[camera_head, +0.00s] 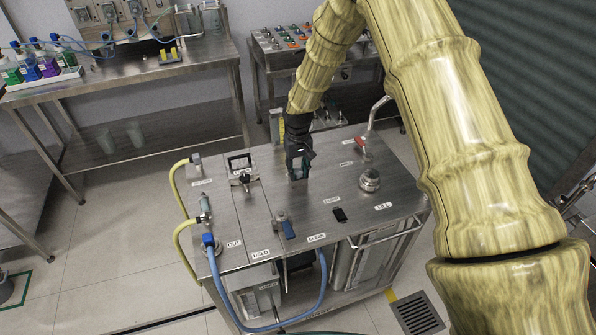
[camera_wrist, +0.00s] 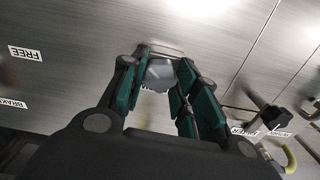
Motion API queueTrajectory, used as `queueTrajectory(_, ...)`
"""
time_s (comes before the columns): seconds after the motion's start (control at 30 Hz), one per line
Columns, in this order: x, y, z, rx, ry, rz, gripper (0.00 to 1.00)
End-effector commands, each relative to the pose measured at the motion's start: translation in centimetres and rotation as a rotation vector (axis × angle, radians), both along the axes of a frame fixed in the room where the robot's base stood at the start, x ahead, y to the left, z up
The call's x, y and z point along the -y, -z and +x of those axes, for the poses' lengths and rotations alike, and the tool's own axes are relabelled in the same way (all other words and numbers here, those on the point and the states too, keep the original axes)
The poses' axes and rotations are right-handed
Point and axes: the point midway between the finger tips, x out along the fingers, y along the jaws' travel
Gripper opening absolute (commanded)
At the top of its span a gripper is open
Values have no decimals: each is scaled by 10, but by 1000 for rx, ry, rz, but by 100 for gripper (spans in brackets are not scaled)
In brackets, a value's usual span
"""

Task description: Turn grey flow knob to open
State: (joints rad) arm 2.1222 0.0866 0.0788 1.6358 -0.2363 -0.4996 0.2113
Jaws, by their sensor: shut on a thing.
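The grey flow knob (camera_wrist: 160,74) shows in the wrist view between the fingers of my gripper (camera_wrist: 162,80). It is blurred and partly hidden by the fingers, so its turned position cannot be told. My gripper is shut on it from above. In the head view my gripper (camera_head: 297,172) is down at the steel top of the skid (camera_head: 265,195), near its middle, and the knob is mostly hidden by the fingers.
A blue-handled valve (camera_head: 285,227), a black switch (camera_head: 340,214), a round metal fitting (camera_head: 370,180) and a red-handled part (camera_head: 361,146) stand on the skid. A blue hose (camera_head: 318,290) loops at its front. A side bench (camera_head: 130,75) with bottles stands at the left.

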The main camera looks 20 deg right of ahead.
Motion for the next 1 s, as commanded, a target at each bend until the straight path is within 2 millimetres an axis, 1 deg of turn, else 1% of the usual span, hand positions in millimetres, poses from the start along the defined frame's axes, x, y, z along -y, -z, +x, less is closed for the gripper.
queueTrajectory(0.7,2,0,0,0,-676,0,7)
queueTrajectory(1.0,2,0,0,-1,-908,0,7)
